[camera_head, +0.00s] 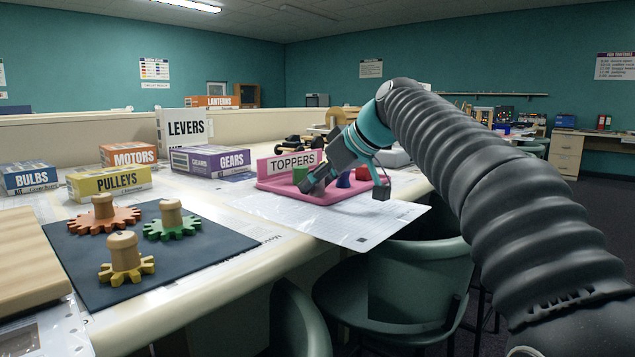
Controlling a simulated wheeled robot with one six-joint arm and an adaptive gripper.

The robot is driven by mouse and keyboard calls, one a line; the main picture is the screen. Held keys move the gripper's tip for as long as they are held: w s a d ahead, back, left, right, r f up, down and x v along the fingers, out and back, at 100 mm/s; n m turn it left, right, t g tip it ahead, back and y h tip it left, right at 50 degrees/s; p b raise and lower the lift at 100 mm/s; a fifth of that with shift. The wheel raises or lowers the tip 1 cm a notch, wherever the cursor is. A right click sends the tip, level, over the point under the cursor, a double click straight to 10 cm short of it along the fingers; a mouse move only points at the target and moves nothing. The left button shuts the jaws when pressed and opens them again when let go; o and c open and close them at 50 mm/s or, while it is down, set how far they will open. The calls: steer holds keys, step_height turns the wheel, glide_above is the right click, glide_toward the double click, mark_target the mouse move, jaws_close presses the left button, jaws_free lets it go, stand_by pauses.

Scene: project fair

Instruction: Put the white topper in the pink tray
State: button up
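The pink tray (290,188) stands on the table under an upright sign reading TOPPERS. A green topper (300,174), a blue topper (343,180) and a red topper (362,174) show in it. I cannot make out a white topper; my gripper and arm hide part of the tray. My gripper (350,187) is over the tray's right part, pointing down. Its two dark fingers are spread wide, one on the left by the green topper and one at the tray's right edge. I see nothing held between them.
A dark mat (205,262) holds orange, green and yellow gears with wooden pegs. A printed sheet (340,222) lies before the tray. Green chairs (415,270) stand against the table's front edge.

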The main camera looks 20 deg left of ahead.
steer(key=shift+r, duration=0.1)
steer(key=shift+d+r, duration=0.15)
steer(key=shift+r, duration=0.1)
steer(key=p+v, duration=0.1)
steer(key=v, duration=1)
steer(key=shift+s+d+r+p, duration=0.15)
steer(key=shift+d+p, duration=0.05)
steer(key=shift+p, duration=0.2)
steer(key=shift+d, duration=0.1)
steer(key=s+d+f+m+h, duration=0.3)
steer(key=s+d+f, duration=0.5)
steer(key=f, duration=0.3)
steer(key=s+d+f+m+t+h, duration=0.1)
steer(key=s+d+f+m+h, duration=0.2)
steer(key=s+d+f+m, duration=0.3)
steer(key=s+d+f+m+t+h, duration=0.1)
steer(key=s+d+f+m+h, duration=0.2)
steer(key=s+d+f, duration=0.9)
step_height(320, 180, down, 6)
steer(key=shift+d+f+m, duration=0.1)
steer(key=shift+d+m, duration=0.7)
steer(key=shift+d, duration=0.2)
